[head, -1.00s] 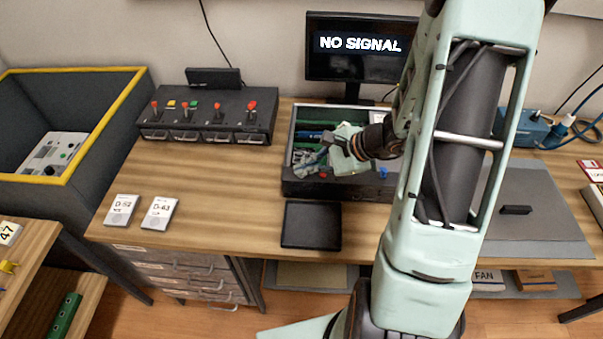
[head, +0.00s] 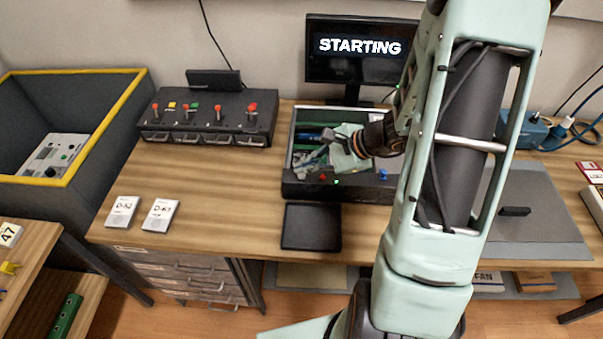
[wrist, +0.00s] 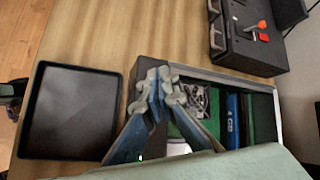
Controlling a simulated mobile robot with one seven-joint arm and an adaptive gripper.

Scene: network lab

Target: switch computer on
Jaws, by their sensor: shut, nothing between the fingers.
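The computer is an open dark case (head: 296,190) on the table, with a green board and parts inside. Its front edge has a red button (head: 322,177), a lit green light (head: 337,182) and a blue knob or button (head: 383,174). The monitor (head: 359,74) behind it reads "STARTING". My gripper (head: 325,140) is over the left part of the open case, its tips apart from the front buttons. In the wrist view my gripper (wrist: 160,88) is shut and empty, above the case rim (wrist: 200,70). My arm hides the case's right side.
A black tray (head: 311,227) lies in front of the case. A box with red and green controls (head: 208,117) stands at the left back. Two labelled white cards (head: 160,214) lie at the left front. A grey mat (head: 540,215) is on the right.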

